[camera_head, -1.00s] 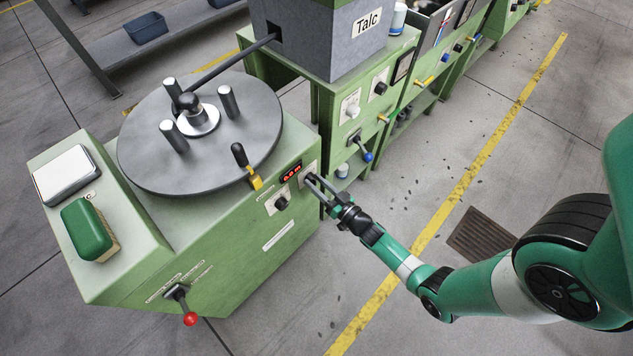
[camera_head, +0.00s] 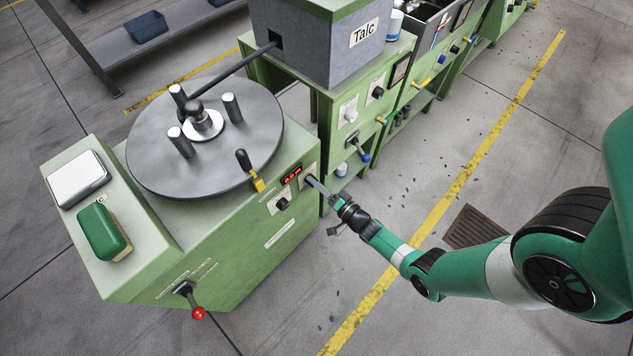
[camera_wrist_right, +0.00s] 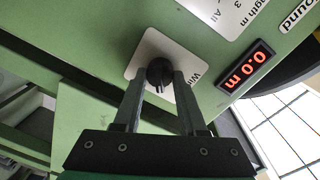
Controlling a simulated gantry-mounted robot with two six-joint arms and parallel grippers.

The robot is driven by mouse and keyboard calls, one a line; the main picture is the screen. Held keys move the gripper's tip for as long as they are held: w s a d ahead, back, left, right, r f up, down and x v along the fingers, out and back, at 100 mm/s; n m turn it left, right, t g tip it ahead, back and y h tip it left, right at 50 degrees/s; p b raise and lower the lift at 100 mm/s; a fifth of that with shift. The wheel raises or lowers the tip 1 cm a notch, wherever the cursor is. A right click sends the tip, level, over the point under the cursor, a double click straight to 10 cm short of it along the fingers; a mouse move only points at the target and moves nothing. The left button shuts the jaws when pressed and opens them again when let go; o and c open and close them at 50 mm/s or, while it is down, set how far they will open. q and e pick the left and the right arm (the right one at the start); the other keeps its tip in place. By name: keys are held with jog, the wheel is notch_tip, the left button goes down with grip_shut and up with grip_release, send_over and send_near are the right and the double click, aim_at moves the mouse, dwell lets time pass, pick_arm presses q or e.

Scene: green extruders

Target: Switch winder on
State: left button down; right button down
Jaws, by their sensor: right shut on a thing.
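The winder (camera_head: 235,240) is a green machine with a grey round plate (camera_head: 165,170) on top. On its front, at the right end, is a black rotary knob (camera_wrist_right: 159,70) on a white plate whose label is partly hidden and starts "Wi". My right gripper (camera_head: 315,183) is at this knob. In the right wrist view its fingers (camera_wrist_right: 160,82) sit on both sides of the knob, shut on it. A red display (camera_wrist_right: 246,70) beside the knob reads 0.0 m. My left gripper is not in view.
Another black knob (camera_head: 282,204) and a yellow-based lever (camera_head: 250,170) are left of the display. A red-ball lever (camera_head: 196,310) sticks out low on the front. A grey Talc box (camera_head: 318,40) stands behind. The floor in front is open.

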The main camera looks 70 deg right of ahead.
jog(key=shift+m, duration=0.6)
jog(key=shift+c, duration=2.3)
grip_release()
jog(key=p+v, duration=0.4)
jog(key=v, duration=0.7)
jog(key=shift+s, duration=0.35)
jog(key=shift+a+r, duration=0.1)
